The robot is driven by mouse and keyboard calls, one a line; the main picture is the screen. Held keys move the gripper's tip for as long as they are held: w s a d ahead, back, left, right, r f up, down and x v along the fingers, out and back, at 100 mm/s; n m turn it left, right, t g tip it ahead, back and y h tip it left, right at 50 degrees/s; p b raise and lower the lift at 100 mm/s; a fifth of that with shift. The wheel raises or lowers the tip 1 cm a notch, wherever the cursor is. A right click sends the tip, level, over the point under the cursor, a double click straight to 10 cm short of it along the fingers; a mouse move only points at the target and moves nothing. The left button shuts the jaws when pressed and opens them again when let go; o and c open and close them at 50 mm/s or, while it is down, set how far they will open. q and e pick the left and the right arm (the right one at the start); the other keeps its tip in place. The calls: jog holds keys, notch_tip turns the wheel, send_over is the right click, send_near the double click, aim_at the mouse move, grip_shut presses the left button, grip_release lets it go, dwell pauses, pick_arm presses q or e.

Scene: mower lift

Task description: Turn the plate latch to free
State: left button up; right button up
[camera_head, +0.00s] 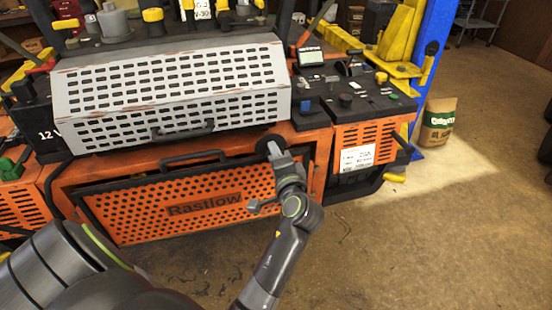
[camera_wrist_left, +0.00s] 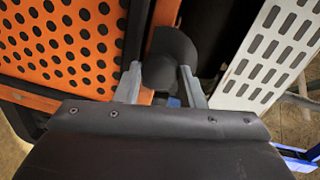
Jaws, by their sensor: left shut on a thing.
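The orange perforated plate (camera_head: 150,212), lettered Rastlow, is on the front of the machine. The latch (camera_head: 268,142) is a dark rounded piece at the plate's upper right corner, partly hidden by my gripper. My left gripper (camera_head: 275,152) is at this corner and shut on the latch. In the left wrist view, the dark latch (camera_wrist_left: 160,73) sits between the two grey fingers of my left gripper (camera_wrist_left: 162,85), with the orange plate (camera_wrist_left: 60,42) on the left. The exact turn angle of the latch is hard to tell. My right gripper is not in view.
A dark handle (camera_head: 193,158) lies along the plate's top edge. A grey slotted cover (camera_head: 170,88) with its own handle is above. A control panel (camera_head: 345,92) stands at the right, beside a blue post (camera_head: 428,65). The floor (camera_head: 430,220) is clear at the right.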

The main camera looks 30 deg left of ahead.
pick_arm(q)
jog(key=shift+f, duration=0.1)
jog(key=o, duration=0.9)
jog(key=shift+o, duration=0.4)
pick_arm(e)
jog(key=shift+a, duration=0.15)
